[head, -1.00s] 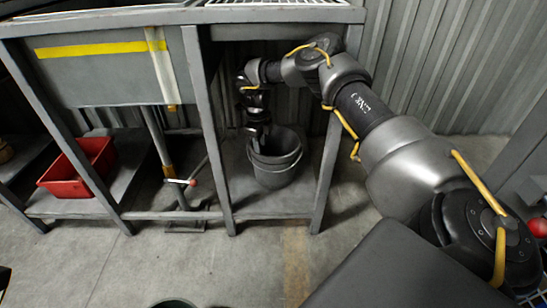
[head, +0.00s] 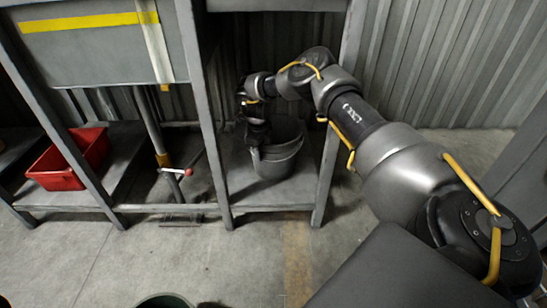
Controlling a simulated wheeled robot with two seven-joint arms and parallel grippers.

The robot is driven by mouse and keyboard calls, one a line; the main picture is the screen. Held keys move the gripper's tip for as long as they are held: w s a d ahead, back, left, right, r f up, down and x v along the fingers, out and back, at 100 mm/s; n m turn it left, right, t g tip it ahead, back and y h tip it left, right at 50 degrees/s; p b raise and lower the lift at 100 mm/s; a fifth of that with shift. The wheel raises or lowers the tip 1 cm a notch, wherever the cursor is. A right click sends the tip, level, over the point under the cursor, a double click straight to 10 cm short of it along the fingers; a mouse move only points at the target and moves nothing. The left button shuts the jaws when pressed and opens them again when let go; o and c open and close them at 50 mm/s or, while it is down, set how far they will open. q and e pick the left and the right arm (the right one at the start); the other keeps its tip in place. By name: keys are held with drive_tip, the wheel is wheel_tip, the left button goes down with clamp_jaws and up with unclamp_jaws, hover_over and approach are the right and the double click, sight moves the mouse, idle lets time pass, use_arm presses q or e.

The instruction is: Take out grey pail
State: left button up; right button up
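The grey pail (head: 279,160) stands on the low shelf of the metal frame, between two front legs. My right arm reaches in from the right, and my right gripper (head: 258,143) points down at the pail's left rim. The fingertips are dark against the pail and partly hidden, so I cannot tell whether they are shut on the rim. The pail looks slightly tilted. My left gripper is not in view.
The frame's front legs (head: 327,150) and (head: 190,110) stand on either side of the pail. A red bin (head: 68,160) sits on the shelf at the left. A round dark green container (head: 165,300) is on the floor at the bottom edge.

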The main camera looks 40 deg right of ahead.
drive_tip(key=shift+c, duration=0.5)
clamp_jaws()
idle(0.9)
